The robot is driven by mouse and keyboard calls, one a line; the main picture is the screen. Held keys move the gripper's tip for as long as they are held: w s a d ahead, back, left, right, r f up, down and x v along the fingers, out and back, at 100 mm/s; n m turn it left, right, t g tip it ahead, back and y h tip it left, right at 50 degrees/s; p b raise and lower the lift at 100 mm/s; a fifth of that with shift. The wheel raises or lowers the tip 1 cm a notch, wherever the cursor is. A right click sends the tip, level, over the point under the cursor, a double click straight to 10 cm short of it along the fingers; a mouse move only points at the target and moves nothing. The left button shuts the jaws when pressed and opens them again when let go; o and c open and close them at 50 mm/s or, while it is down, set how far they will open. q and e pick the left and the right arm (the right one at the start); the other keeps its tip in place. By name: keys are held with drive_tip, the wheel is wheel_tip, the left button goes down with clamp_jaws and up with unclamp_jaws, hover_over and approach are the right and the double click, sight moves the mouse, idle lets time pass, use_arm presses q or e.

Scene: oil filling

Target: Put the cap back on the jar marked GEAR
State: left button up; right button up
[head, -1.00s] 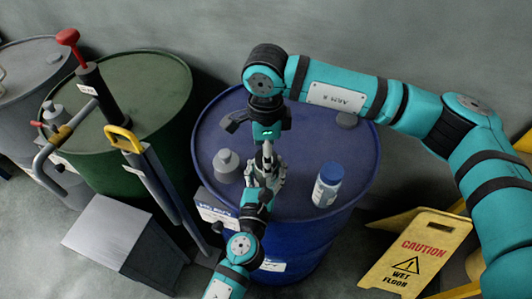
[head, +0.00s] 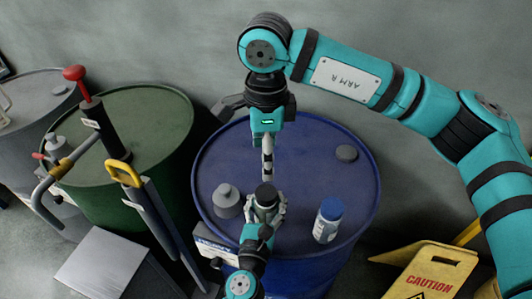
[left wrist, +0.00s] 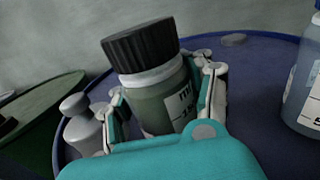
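A green-grey jar (left wrist: 160,97) with a black ribbed cap (left wrist: 141,45) on its pale neck stands between the fingers of my left gripper (left wrist: 168,108). The label is turned partly away and I cannot read its name. The cap looks seated, but I cannot tell how tight it is. In the head view the cap (head: 266,190) shows on top of the jar, above the blue drum (head: 310,135), held by my left gripper (head: 265,211). My right gripper (head: 267,165) points down just behind the cap, apart from it; its fingers overlap in this view.
On the blue drum stand a grey can (head: 226,203) at left, a blue-capped bottle (head: 328,220) at right and a dark round bung (head: 347,153) at the back. A green drum (head: 140,110) with pumps is at left. A yellow wet-floor sign (head: 428,270) stands at right.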

use_arm(q)
drive_tip(key=o, duration=0.6)
drive_tip(key=shift+o, duration=0.2)
drive_tip(key=s+a, duration=0.2)
drive_tip(key=s, duration=0.9)
drive_tip(key=shift+s+a, duration=0.2)
drive_tip(key=shift+s, duration=0.2)
